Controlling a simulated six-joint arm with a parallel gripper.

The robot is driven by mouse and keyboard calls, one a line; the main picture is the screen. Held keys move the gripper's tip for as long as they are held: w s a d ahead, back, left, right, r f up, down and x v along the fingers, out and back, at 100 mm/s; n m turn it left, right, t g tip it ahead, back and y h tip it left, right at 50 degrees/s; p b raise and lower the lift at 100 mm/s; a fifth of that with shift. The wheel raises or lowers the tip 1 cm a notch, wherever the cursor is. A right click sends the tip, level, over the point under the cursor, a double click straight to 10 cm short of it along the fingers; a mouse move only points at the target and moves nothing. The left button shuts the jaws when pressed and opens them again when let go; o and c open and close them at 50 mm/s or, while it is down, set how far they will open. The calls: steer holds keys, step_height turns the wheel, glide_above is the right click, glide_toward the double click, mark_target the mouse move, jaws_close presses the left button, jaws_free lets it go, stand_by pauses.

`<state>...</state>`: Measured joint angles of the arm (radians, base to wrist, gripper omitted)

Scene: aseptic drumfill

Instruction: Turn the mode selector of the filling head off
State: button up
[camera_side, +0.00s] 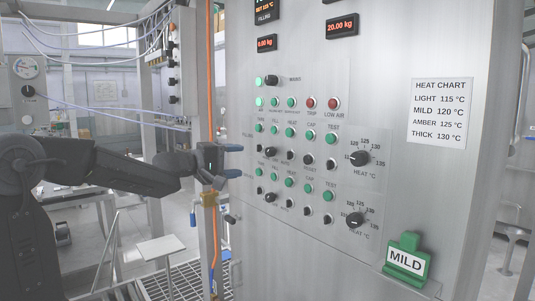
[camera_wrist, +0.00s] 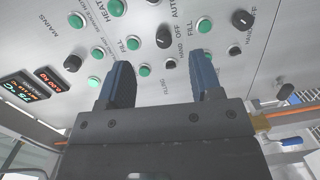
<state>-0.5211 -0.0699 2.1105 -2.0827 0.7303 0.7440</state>
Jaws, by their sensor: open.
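The filling head's mode selector (camera_side: 268,152) looks to be the black knob in the upper control row on the steel panel, beside a small AUTO label. In the wrist view a black selector knob (camera_wrist: 164,37) sits by HAND, OFF and AUTO marks, ahead of the fingers. I cannot tell clearly which mark it points at. My gripper (camera_side: 233,160) is open and empty, left of the knob and apart from it. In the wrist view my gripper (camera_wrist: 160,65) has its two blue-dark fingers spread, with the panel beyond.
A similar selector (camera_side: 270,197) sits in the row below. Green buttons, black knobs and two heat dials (camera_side: 359,158) crowd the panel. A mains knob (camera_side: 271,80) is above. An orange pipe (camera_side: 210,100) runs beside the panel's left edge. A green MILD holder (camera_side: 407,261) is lower right.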

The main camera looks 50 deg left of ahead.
mark_target(267, 153)
steer(key=shift+n+t+y, duration=0.3)
steer(key=shift+n+y, duration=0.6)
steer(key=w+a, duration=0.1)
steer(key=w, duration=0.3)
steer(key=w+a, duration=0.1)
steer(key=w, duration=0.4)
steer(key=w+a, duration=0.1)
steer(key=w, duration=0.4)
steer(key=shift+a+f, duration=0.1)
steer(key=shift+a, duration=0.2)
steer(key=c, duration=0.9)
